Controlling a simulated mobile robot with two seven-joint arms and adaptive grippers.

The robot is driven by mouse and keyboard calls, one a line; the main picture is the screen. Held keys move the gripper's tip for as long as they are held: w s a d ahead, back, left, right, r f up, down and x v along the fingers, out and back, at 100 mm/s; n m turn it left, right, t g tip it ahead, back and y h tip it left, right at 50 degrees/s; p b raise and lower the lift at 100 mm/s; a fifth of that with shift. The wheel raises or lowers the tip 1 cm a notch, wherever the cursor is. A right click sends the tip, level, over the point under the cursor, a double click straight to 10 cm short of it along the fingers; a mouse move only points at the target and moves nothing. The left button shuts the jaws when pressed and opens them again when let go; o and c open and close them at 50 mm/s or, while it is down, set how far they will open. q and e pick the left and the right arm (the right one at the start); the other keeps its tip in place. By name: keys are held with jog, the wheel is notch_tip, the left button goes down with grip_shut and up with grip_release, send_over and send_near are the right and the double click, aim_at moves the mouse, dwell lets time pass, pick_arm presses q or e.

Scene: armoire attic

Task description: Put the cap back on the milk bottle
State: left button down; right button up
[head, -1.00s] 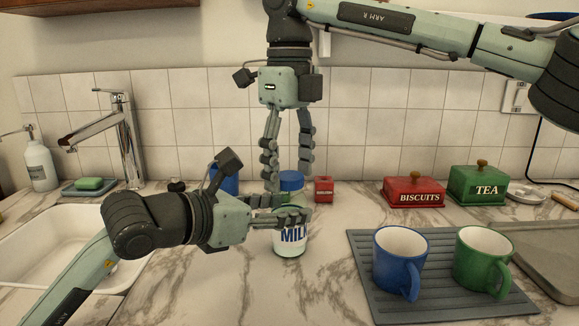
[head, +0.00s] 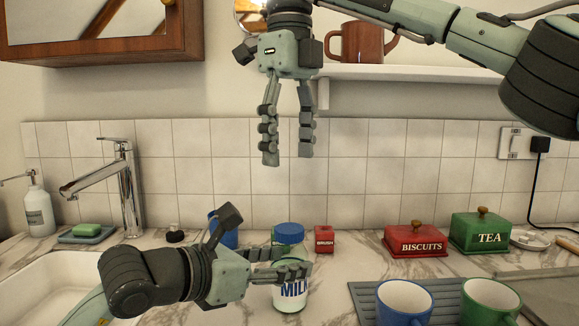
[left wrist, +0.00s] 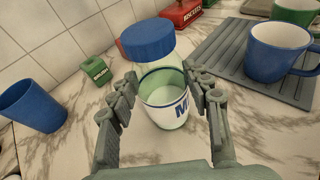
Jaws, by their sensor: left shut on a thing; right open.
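The milk bottle (head: 290,297) stands upright on the marble counter, with MILK lettering on its side. My left gripper (head: 296,266) is shut around its upper body; in the left wrist view its fingers (left wrist: 163,82) lie on both sides of the bottle (left wrist: 166,112). The blue cap (head: 290,232) sits level on top of the bottle and looks seated in the left wrist view (left wrist: 147,38). Whether it is screwed tight cannot be seen. My right gripper (head: 288,161) is open and empty, pointing down above the cap and clear of it.
Blue (head: 404,306) and green (head: 490,302) mugs stand on a grey mat at right. The sink (head: 45,285) and faucet (head: 125,195) are at left.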

pick_arm(q)
jog(key=c, duration=0.6)
grip_release()
jog(key=v, duration=1.2)
